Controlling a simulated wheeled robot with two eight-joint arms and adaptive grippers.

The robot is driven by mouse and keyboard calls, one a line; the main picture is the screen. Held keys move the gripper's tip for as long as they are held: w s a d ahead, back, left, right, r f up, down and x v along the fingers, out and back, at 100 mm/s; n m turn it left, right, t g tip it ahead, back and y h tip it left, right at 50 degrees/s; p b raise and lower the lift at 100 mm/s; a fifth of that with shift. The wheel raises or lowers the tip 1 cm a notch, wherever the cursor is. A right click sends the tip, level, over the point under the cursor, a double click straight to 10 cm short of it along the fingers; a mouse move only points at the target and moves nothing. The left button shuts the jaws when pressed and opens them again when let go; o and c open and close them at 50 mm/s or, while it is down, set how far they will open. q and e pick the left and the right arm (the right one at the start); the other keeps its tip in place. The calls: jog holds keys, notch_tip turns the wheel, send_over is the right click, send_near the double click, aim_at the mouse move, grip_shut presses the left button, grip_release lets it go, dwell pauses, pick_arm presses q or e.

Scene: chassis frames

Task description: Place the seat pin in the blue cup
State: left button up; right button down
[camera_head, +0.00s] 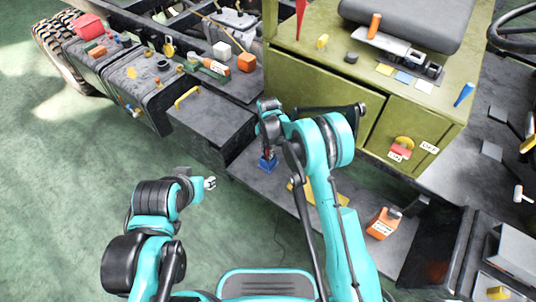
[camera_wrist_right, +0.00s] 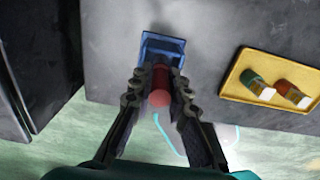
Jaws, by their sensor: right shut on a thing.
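The blue cup (camera_head: 266,164) stands on the grey step below the olive seat box; it also shows in the right wrist view (camera_wrist_right: 160,47). My right gripper (camera_wrist_right: 160,90) is shut on a red pin with a rounded, paler end (camera_wrist_right: 159,97), which looks to be the seat pin. In the wrist view the pin overlaps the cup's near side; whether its far end is inside the cup is hidden. In the head view my right gripper (camera_head: 268,150) is just above the cup, partly hidden by its arm. My left gripper (camera_head: 209,183) is over the green floor, away from the cup.
A yellow tray (camera_wrist_right: 233,92) with small bottles lies on the step to the right of the cup. An orange container (camera_head: 383,222) stands farther right. The olive seat box (camera_head: 315,88) rises behind the step. Green floor (camera_head: 70,190) is open at left.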

jog(key=shift+f, duration=0.1)
jog(key=shift+f, duration=0.15)
jog(key=c, duration=1.5)
grip_release()
jog(key=shift+o, duration=0.2)
